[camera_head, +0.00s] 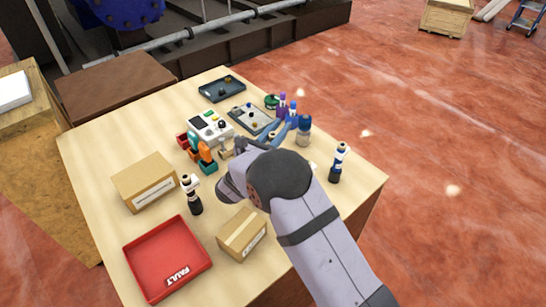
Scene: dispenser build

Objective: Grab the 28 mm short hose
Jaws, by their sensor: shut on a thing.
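My gripper (240,147) is over the middle of the table, just right of the orange and teal bins, and mostly hidden behind my own wrist. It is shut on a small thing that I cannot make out. I cannot tell the 28 mm short hose apart in this view. Upright bottle-like parts with purple and blue tops (282,104) stand beyond my wrist. A blue, white and black dispenser-like piece (339,162) stands at the right of the table. A white and black one (193,195) stands at the left.
A red FAULT tray (135,262) and cardboard boxes (127,197) (233,247) lie at the front and left. A white control box (208,128), small coloured bins (206,158), a grey tray (236,119) and a dark tray (208,91) are behind.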

